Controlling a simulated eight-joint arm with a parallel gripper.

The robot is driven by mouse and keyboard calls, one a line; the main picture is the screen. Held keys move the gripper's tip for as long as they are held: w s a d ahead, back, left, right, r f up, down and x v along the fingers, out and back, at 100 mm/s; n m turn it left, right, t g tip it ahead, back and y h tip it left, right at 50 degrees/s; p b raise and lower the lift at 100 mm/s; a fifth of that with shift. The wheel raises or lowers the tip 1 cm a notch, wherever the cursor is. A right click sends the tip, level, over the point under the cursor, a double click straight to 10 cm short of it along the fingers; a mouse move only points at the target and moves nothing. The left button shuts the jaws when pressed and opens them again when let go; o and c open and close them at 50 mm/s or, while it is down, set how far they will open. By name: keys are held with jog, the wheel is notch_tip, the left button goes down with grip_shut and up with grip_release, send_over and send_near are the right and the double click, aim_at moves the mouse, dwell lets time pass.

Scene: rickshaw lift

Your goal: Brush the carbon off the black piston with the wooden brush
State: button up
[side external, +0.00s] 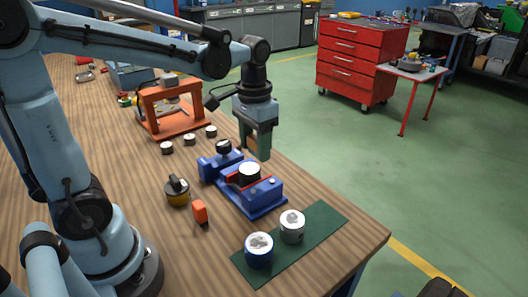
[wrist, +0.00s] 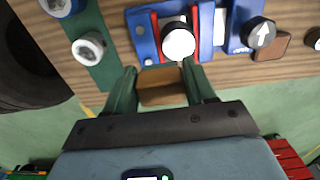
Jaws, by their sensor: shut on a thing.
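The black piston (side external: 249,175) stands upright in a blue vise (side external: 265,195) with red jaw faces. Its side is dark and its top pale, with no dark patch that I can make out. The piston also shows at the top middle of the wrist view (wrist: 178,42). My gripper (side external: 257,150) points down, behind and above the vise in the side view. It is shut on the wooden brush (wrist: 162,86), a brown block between the fingers, apart from the piston. The fingers mostly hide the brush in the side view, and its bristles cannot be made out.
A green mat (side external: 318,236) at the front holds a blue piston (side external: 259,252) and a grey piston (side external: 292,228), both with dark-marked tops. An orange press (side external: 172,112) and a yellow-black object (side external: 177,191) stand left.

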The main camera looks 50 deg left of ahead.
jog(key=shift+r, duration=1.45)
